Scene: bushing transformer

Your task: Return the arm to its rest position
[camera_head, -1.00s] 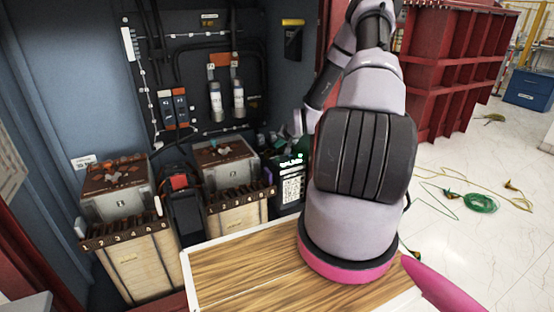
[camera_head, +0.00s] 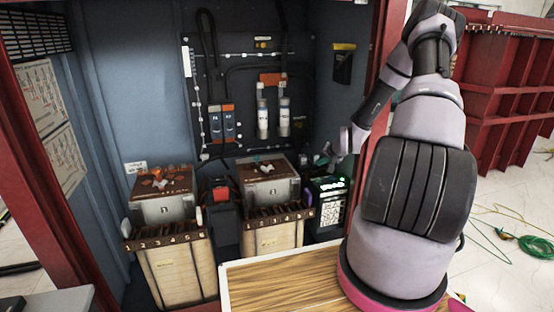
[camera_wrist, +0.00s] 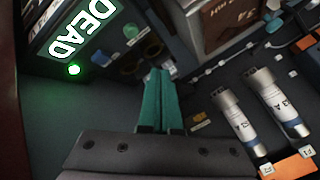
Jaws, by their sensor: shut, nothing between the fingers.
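In the wrist view the tester (camera_wrist: 62,42) reads "DEAD" beside a green light, to the left of the fingers; I see no contact.
Two silver cylinders (camera_head: 262,118) hang on the cabinet's back panel. Two numbered crates (camera_head: 178,270) bear metal boxes (camera_head: 163,205). The wooden bench (camera_head: 285,280) is bare in front. A red ribbed tank (camera_head: 505,90) stands at right, with green cable (camera_head: 535,249) on the floor.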

